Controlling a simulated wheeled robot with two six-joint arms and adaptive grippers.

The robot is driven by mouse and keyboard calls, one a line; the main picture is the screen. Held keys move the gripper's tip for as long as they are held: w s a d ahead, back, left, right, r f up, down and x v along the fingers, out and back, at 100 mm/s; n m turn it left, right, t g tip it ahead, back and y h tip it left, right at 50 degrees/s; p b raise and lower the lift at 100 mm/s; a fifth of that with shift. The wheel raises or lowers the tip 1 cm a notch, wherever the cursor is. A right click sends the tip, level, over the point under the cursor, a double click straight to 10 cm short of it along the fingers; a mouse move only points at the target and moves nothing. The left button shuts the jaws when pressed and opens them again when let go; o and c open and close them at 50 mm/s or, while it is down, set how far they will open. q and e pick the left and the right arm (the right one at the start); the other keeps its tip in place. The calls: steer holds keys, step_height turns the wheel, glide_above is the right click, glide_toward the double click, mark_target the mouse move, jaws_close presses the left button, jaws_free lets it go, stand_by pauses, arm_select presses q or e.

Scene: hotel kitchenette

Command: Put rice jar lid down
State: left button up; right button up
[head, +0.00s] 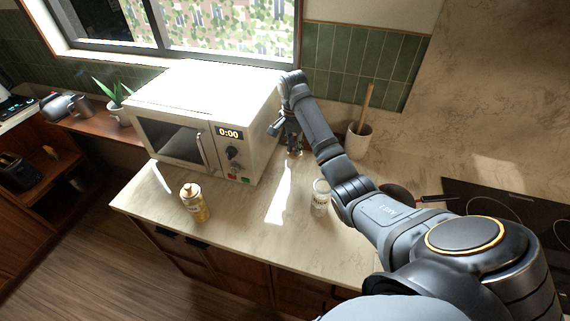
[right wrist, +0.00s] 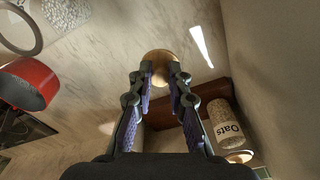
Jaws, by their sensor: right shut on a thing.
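My right gripper (head: 293,148) is over the counter just right of the microwave, shut on a round wooden lid (right wrist: 160,62). In the right wrist view the lid sits between the fingertips; in the head view only a small brown bit of it (head: 296,154) shows under the fingers. Whether it touches the counter I cannot tell. A clear jar with whitish contents (head: 320,198), seemingly without a lid, stands on the counter beside my right forearm. Its label is too small to read. My left gripper is out of view.
A white microwave (head: 180,120) stands left of my gripper. A wooden-lidded jar (head: 195,205) stands near the front edge. A utensil crock (head: 358,140) is behind my arm. An oats jar (right wrist: 225,125) and red pot (right wrist: 30,85) show in the wrist view. Counter (head: 255,225) is clear mid-front.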

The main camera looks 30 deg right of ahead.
arm_select(q)
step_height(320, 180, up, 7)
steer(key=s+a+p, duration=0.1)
steer(key=p, duration=0.4)
arm_select(e)
steer(key=s+a+r+n, duration=0.1)
steer(key=s+a+n, duration=0.5)
steer(key=a+n, duration=0.35)
steer(key=w+d+f+b, duration=0.8)
steer(key=d+b, duration=0.1)
steer(key=shift+w+f+b, duration=0.1)
steer(key=shift+f+b, duration=0.2)
steer(key=shift+f, duration=0.1)
steer(key=shift+w+d+f, duration=0.25)
steer(key=shift+d+f, duration=0.15)
steer(key=shift+f, duration=0.2)
step_height(320, 180, down, 3)
steer(key=shift+p, duration=0.8)
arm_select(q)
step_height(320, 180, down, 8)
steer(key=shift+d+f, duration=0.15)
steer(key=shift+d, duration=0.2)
arm_select(e)
steer(key=shift+f, duration=0.1)
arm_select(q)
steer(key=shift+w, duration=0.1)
